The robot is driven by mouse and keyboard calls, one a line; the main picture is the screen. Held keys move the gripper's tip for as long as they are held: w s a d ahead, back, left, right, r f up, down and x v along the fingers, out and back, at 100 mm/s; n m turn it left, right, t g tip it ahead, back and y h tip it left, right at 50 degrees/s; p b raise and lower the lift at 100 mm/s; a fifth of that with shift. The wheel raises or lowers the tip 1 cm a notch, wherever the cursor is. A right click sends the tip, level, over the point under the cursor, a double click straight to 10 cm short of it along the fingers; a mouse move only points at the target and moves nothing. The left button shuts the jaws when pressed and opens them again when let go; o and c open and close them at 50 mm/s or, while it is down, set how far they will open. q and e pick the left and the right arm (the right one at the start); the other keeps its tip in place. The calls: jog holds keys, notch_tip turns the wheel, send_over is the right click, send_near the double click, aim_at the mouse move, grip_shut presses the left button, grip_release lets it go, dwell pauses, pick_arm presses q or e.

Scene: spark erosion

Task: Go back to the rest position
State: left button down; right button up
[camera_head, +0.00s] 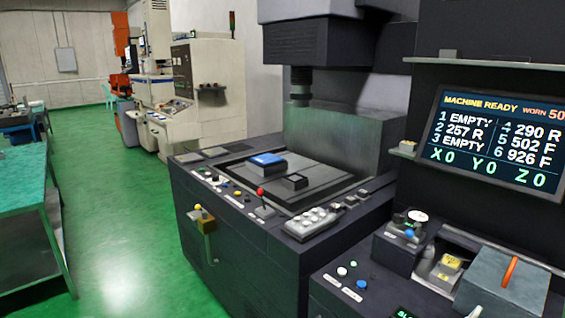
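Neither of my grippers shows in the head view, and no arm reaches into the picture. The dark spark erosion machine (245,246) fills the middle and right. A blue block (262,162) and a small dark block (295,182) sit on its work table (335,184), under the dark machine head (300,80). The screen (490,140) at the right reads "MACHINE READY", lists numbered slots and shows X0 Y0 Z0.
The front ledge carries a red-knobbed lever (261,193) and several buttons. A grey box with an orange handle (508,270) is at the lower right. A green-topped bench (22,178) stands at the left. The green floor (115,225) between is clear. A cream machine (208,90) stands behind.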

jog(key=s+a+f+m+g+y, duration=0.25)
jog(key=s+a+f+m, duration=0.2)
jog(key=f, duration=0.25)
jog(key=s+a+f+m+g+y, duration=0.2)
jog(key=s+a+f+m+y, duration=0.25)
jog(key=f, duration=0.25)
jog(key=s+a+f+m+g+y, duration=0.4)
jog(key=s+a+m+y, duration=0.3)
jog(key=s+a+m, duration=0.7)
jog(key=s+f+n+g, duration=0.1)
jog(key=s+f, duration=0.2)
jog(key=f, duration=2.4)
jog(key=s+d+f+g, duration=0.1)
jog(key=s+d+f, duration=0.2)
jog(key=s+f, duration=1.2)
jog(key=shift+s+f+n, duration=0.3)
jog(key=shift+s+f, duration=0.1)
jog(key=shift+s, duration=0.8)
